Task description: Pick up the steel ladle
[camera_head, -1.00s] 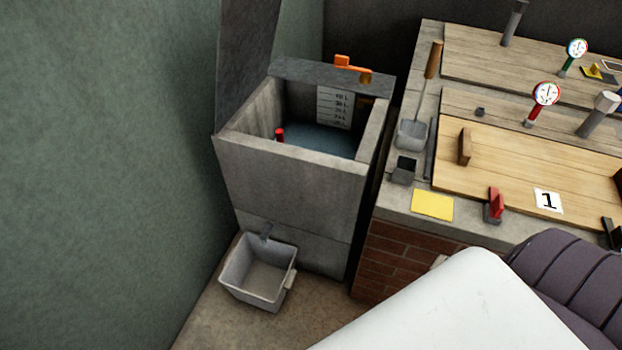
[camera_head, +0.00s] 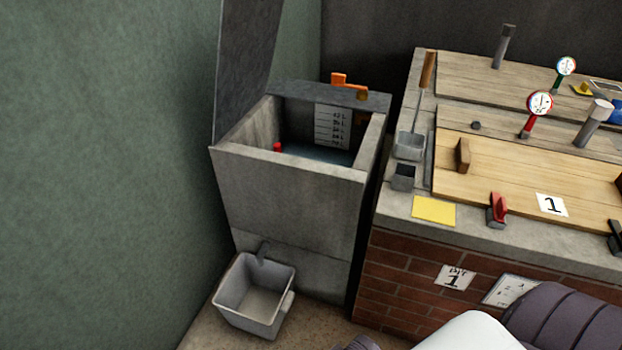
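The steel ladle (camera_head: 410,145) has a grey square scoop and a long wooden handle (camera_head: 428,70). It lies on the left edge of the brick counter, scoop toward me and handle pointing to the back. A small dark square cup (camera_head: 403,177) stands just in front of the scoop. Neither of my grippers shows in the head view. Parts of my arm, white and dark ribbed, fill the bottom right corner, low in front of the counter and apart from the ladle.
A stone water tank (camera_head: 290,190) with a raised lid stands left of the counter, a narrow gap between. A grey bin (camera_head: 254,295) sits on the floor below its spout. A yellow card (camera_head: 434,210), a red clamp (camera_head: 497,210) and wooden lids (camera_head: 540,175) occupy the counter.

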